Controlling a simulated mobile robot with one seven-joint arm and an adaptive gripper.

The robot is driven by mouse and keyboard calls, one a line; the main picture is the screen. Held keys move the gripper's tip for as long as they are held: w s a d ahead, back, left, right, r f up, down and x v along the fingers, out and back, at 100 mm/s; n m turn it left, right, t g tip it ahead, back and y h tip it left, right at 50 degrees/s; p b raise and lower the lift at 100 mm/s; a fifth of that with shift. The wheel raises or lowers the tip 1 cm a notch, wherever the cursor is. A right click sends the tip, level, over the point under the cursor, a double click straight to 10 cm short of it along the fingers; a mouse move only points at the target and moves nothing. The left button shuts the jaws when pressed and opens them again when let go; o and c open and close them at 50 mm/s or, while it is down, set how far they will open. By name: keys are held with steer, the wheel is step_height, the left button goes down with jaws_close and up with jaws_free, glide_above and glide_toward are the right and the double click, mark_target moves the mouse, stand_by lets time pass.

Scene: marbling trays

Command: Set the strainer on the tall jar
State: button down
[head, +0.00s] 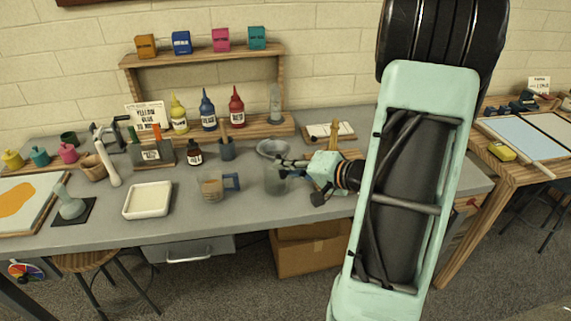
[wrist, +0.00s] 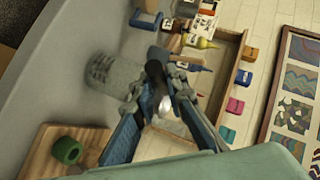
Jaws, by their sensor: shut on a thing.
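The strainer (head: 272,148) shows in the head view as a grey round bowl just left of my gripper (head: 287,164). My gripper is shut on its handle, and the bowl appears raised over the table near the tall jar. In the wrist view the fingers (wrist: 165,78) close around a dark handle (wrist: 155,72) with a shiny end. The tall jar (head: 275,181) is clear glass and stands upright on the table, below the strainer bowl in the head picture. A greyish, blurred cylinder that looks like this jar (wrist: 113,76) shows in the wrist view. The exact gap between bowl and jar is unclear.
A grey cup with tools (head: 227,150) and a dark bottle (head: 195,152) stand behind. A white tray (head: 148,200) lies further left.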

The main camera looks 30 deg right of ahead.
steer(key=shift+f+b, duration=0.6)
steer(key=shift+f, duration=1.1)
steer(key=c, duration=1.8)
jaws_free()
steer(key=shift+c, duration=0.2)
steer(key=v, duration=1.2)
